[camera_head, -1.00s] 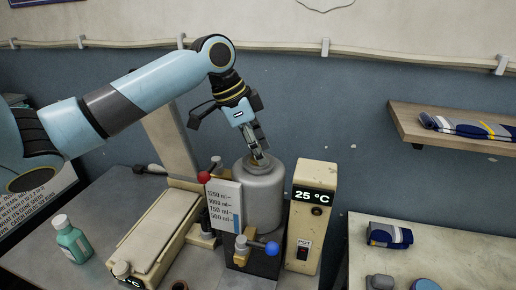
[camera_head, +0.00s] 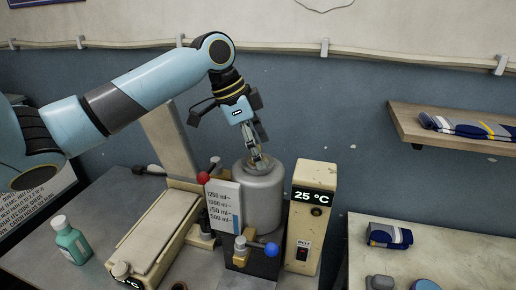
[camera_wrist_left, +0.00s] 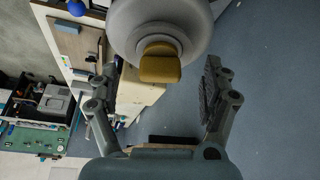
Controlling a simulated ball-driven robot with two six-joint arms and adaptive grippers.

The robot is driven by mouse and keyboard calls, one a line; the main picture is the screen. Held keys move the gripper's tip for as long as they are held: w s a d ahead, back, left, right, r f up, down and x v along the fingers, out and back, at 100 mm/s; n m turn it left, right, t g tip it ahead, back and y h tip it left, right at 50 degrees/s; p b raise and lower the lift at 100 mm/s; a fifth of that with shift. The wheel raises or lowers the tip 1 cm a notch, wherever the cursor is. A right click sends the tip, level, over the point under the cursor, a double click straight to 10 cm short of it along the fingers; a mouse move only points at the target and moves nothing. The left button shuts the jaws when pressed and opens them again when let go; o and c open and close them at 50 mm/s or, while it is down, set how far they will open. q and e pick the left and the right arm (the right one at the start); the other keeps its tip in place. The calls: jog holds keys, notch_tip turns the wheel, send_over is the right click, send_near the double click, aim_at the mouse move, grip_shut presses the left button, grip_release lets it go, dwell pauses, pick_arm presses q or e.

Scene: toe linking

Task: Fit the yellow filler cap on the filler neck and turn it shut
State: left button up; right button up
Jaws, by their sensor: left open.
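The yellow filler cap (camera_wrist_left: 160,66) sits on the collar at the top of the grey cylindrical tank (camera_head: 263,200). The filler neck under the cap is hidden, so I cannot tell how far the cap is turned. My left gripper (camera_head: 258,160) points down over the tank top in the head view and mostly hides the cap there. In the left wrist view my left gripper (camera_wrist_left: 162,78) is open, with a finger on each side of the cap and clear gaps between. My right gripper is not in view.
A volume scale plate (camera_head: 223,205) and a red-knobbed lever (camera_head: 204,178) stand left of the tank. A blue-knobbed valve (camera_head: 271,249) is in front. A 25 °C display box (camera_head: 312,215) stands right. A green bottle (camera_head: 70,240) is at far left.

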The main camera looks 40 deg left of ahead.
pick_arm(q)
jog(key=shift+r, duration=2.85)
jog(key=shift+f, duration=0.1)
